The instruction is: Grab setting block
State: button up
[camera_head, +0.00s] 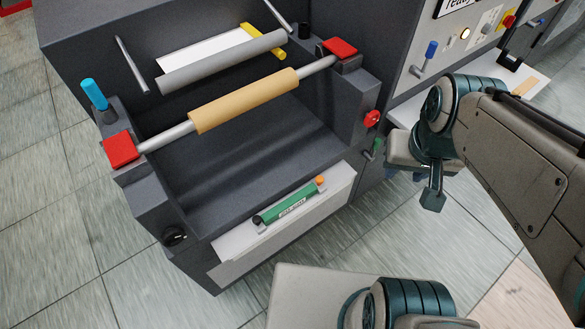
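A green bar-shaped block (287,206) with a pale label lies on the white shelf (333,201) at the foot of the dark machine. It has an orange knob at its right end and a dark round end at its left. The label is too small to read surely, but this looks like the setting block. My arm (520,150) comes in from the right, and its teal jointed part hangs to the right of the shelf, apart from the block. No fingertips can be made out, so my gripper's state does not show. Nothing touches the block.
Above the shelf, a tan roll (243,100) sits on a bar between red-capped supports, with a grey roller (222,62) behind. A blue handle (94,94) stands up at left. A control panel (450,45) is at upper right. Tiled floor (60,240) is clear at left.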

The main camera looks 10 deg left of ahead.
aim_at(273, 214)
jog(key=z, duration=0.5)
jog(key=k, duration=0.15)
jog(key=u, duration=1.05)
jog(key=i, duration=0.35)
jog(key=u, duration=0.4)
